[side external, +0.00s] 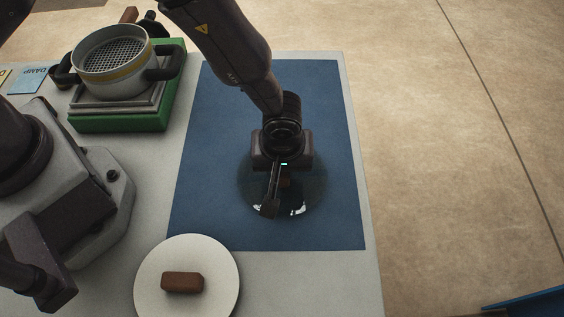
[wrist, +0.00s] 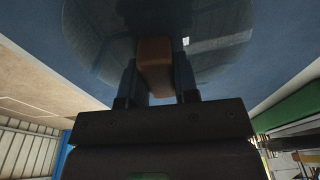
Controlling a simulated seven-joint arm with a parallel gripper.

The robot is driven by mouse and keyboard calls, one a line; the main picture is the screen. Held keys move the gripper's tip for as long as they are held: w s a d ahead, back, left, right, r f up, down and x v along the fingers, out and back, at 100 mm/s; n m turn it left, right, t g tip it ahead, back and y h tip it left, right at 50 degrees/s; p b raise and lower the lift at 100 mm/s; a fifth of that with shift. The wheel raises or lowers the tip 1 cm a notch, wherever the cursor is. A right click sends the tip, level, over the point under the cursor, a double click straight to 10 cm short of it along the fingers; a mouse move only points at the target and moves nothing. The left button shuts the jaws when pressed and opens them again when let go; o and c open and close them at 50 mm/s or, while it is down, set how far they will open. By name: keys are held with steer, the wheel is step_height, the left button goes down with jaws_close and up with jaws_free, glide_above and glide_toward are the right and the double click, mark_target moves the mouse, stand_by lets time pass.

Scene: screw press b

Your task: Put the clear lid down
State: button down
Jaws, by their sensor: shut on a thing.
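The clear lid (side external: 312,192) is a round see-through disc over the lower part of the blue mat (side external: 215,130). My gripper (side external: 279,190) is above the lid and shut on its brown knob. In the wrist view the knob (wrist: 154,60) sits between my two dark fingers, with the lid's clear disc (wrist: 103,45) spread around it. The lid looks about level and close to the mat. I cannot tell whether it touches the mat. My fingers and wrist hide part of the lid in the side view.
A two-handled pot (side external: 112,60) with a perforated insert stands on a green-based stand (side external: 125,122) at the upper left. A white disc (side external: 150,265) with a brown block (side external: 182,282) lies at the front. The mat is bare around the lid. The table ends just right of it.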

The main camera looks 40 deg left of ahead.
steer(key=shift+f, duration=0.15)
steer(key=c, duration=0.9)
jaws_free()
steer(key=shift+o, duration=0.2)
